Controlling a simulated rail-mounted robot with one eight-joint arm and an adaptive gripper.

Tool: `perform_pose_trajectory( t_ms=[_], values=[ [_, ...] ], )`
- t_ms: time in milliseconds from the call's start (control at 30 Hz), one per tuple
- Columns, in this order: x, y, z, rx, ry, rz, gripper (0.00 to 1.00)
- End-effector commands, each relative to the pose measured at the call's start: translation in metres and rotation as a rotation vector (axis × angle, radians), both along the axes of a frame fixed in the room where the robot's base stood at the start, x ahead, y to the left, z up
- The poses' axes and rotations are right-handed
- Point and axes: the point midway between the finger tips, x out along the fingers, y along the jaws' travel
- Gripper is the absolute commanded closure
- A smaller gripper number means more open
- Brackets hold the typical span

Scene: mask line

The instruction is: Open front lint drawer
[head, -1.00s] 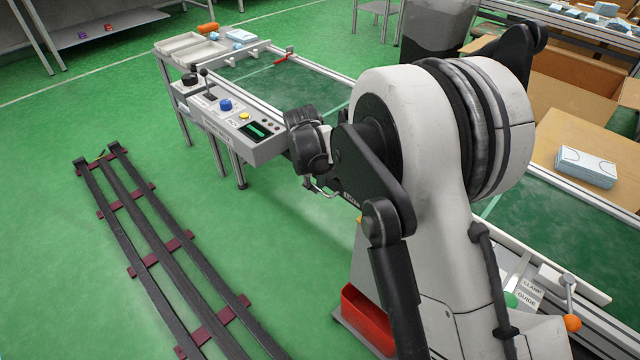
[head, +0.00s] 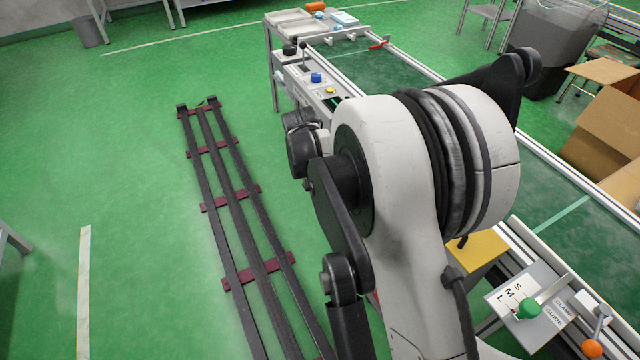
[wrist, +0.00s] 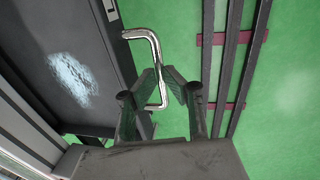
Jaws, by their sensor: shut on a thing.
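In the wrist view, a bent metal handle (wrist: 157,52) stands off the edge of the dark grey drawer (wrist: 40,42). A pale, fuzzy patch like lint (wrist: 72,80) lies on the drawer's dark surface. My gripper (wrist: 168,78) is shut on the handle, with its two fingers at the handle's long bar. In the head view my own arm hides the fingers, the handle and the drawer; only the dark wrist part shows, left of the big white joint.
Dark floor rails (head: 228,190) with maroon cross ties run left of my arm. The control panel (head: 310,84) and conveyor belt (head: 400,85) lie beyond it. A guide plate with a green knob (head: 528,308) is at lower right. Green floor is open at left.

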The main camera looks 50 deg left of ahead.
Motion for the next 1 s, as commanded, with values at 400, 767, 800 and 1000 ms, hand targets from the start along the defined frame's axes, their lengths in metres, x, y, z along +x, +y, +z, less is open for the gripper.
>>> perform_pose_trajectory(
  t_ms=[400, 767, 800, 1000],
  values=[
    [0.001, -0.001, 0.000, 0.001, 0.000, -0.005, 1.00],
    [0.001, -0.001, 0.000, 0.001, 0.000, -0.005, 0.72],
    [0.000, -0.001, 0.000, 0.001, 0.000, -0.005, 0.72],
    [-0.002, 0.000, 0.016, 0.001, 0.000, -0.005, 0.72]
  ],
)
